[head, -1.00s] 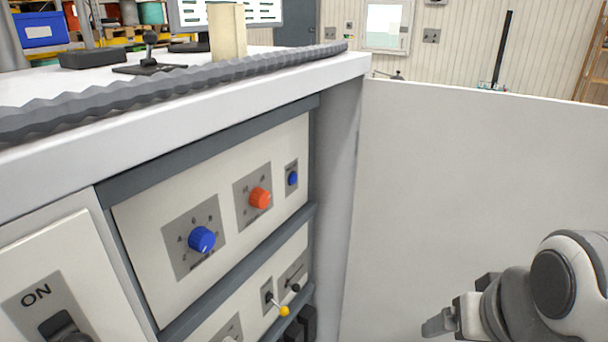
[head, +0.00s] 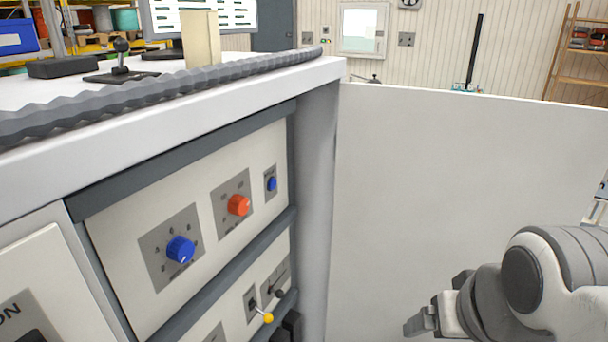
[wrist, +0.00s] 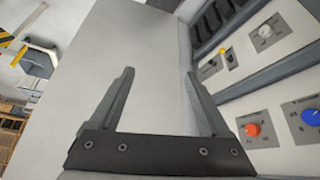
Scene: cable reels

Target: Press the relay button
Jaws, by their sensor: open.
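A small blue button (head: 271,184) sits on a grey plate at the right end of the upper panel. Its label is too small to read, so I cannot tell if it is the relay button. Left of it are an orange knob (head: 238,205) and a larger blue knob (head: 180,249). My gripper (head: 420,322) is at the lower right, well apart from the panel. In the wrist view my gripper (wrist: 158,78) is open and empty. There the orange knob (wrist: 252,129) and blue knob (wrist: 309,117) show right of the fingers; I cannot make out the small button.
Below is a second panel with a yellow-tipped toggle (head: 267,318) and a dark-tipped lever (head: 279,293). The white worktop (head: 120,135) overhangs the panels, edged by a grey corrugated hose (head: 200,82). A plain pale partition (head: 440,180) stands to the right. Space between gripper and cabinet looks free.

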